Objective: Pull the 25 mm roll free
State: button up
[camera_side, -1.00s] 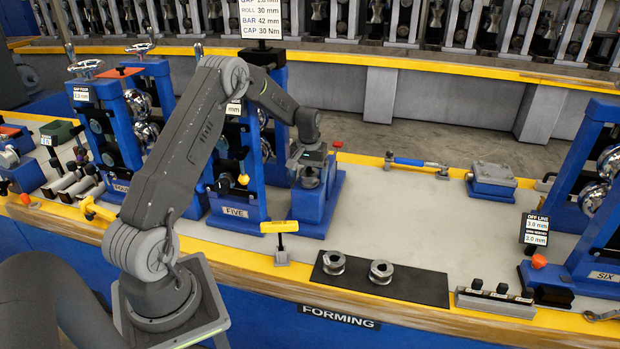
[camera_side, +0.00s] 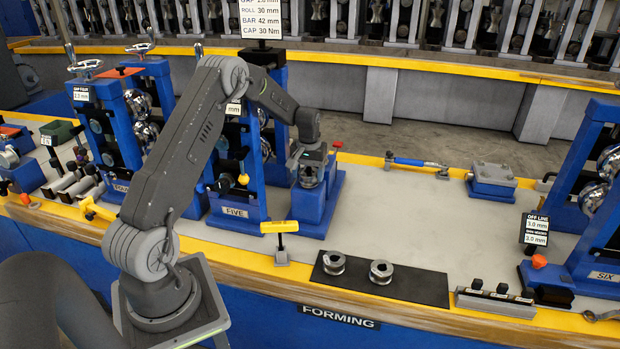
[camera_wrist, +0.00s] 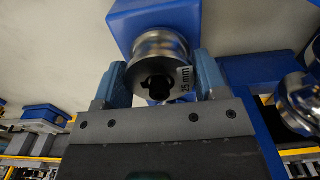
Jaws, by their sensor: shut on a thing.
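A shiny metal roll (camera_wrist: 160,50) with a dark keyed bore sits between the two blue fingers of my gripper (camera_wrist: 161,82) in the wrist view. My gripper is shut on this roll, one finger on each side. Behind the roll is a blue block (camera_wrist: 200,14). In the side view my gripper (camera_side: 309,172) points down at the blue block (camera_side: 318,207) right of stand FIVE (camera_side: 237,211). The roll is small and mostly hidden there.
Two loose rolls (camera_side: 334,263) (camera_side: 381,271) stand on a black mat (camera_side: 420,285) at the front. A yellow-topped post (camera_side: 280,227) is left of the mat. Stand SIX (camera_side: 590,200) is at the right. The bench middle is clear.

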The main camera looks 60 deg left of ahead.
jog(key=shift+r, duration=0.35)
notch_tip(320, 180, up, 12)
dwell(1.6)
